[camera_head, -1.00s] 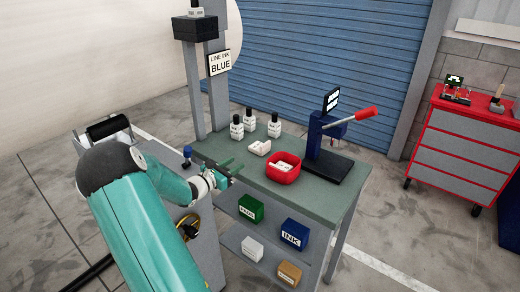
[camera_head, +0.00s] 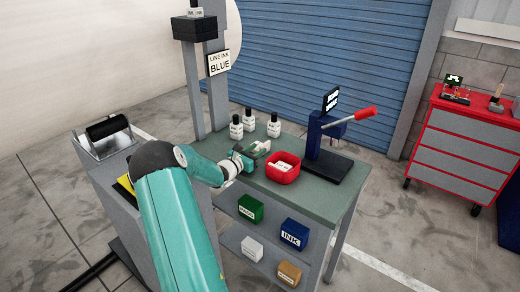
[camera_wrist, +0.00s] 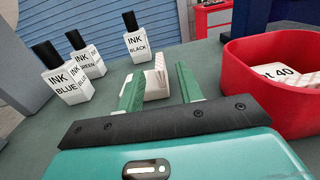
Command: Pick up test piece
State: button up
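The test piece (camera_wrist: 156,86) is a small white block with a patterned upright part, on the green table top. In the wrist view it lies between the two green fingers of my gripper (camera_wrist: 159,74). The fingers are apart, with a visible gap on the right side of the piece; the left finger is very near it, and I cannot tell if it touches.
A red bowl (camera_head: 281,175) with white pieces stands close to the right of my gripper. Several ink bottles (camera_head: 274,126) stand behind and to the left. A blue lever press (camera_head: 324,137) is at the back right. Boxes sit on the shelf (camera_head: 233,238) below.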

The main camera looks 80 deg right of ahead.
jog(key=shift+x, duration=0.95)
jog(key=shift+c, duration=0.5)
grip_shut()
